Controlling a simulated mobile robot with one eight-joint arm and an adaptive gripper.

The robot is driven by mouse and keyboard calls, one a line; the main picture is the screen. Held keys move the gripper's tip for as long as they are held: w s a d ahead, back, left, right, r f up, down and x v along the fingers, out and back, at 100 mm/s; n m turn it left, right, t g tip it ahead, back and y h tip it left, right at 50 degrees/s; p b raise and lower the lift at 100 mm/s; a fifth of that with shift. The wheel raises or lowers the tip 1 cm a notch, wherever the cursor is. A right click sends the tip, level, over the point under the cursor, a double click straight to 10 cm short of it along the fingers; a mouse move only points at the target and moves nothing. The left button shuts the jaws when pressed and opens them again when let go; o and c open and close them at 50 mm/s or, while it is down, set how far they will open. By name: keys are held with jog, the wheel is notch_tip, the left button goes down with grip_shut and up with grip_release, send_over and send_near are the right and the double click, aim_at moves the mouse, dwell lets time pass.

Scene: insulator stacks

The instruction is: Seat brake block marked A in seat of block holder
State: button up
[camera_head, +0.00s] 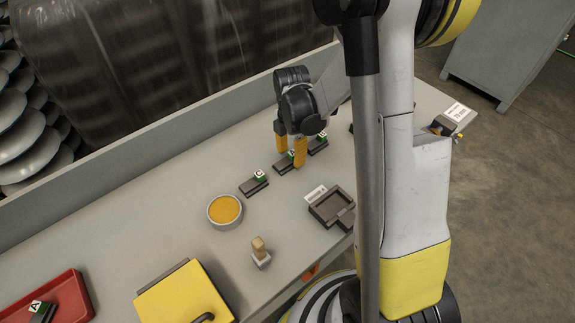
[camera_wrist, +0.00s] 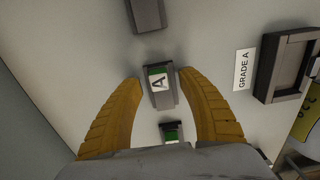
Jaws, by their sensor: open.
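A dark brake block with a green and white top marked A (camera_wrist: 158,85) lies on the bench between the fingers of my gripper (camera_wrist: 162,77). The gripper is open, one yellow finger on each side of the block, with gaps showing. In the head view my gripper (camera_head: 291,156) points down over the middle block (camera_head: 284,166) of a row of three, partly hiding it. The dark block holder (camera_head: 332,207) has an empty recess and lies toward the bench's front edge. It also shows in the wrist view (camera_wrist: 271,75), beside a "GRADE A" card (camera_wrist: 243,69).
Other blocks lie at either end of the row (camera_head: 254,184) (camera_head: 318,143). A bowl of orange material (camera_head: 212,220), a small wooden-handled tool (camera_head: 260,252), a yellow lid (camera_head: 180,295) and a red tray (camera_head: 75,290) holding another A-marked block share the bench. A raised ledge runs behind.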

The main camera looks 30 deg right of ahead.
jog(key=shift+r, duration=0.1)
jog(key=shift+c, duration=0.5)
grip_shut()
jog(key=shift+r, duration=0.1)
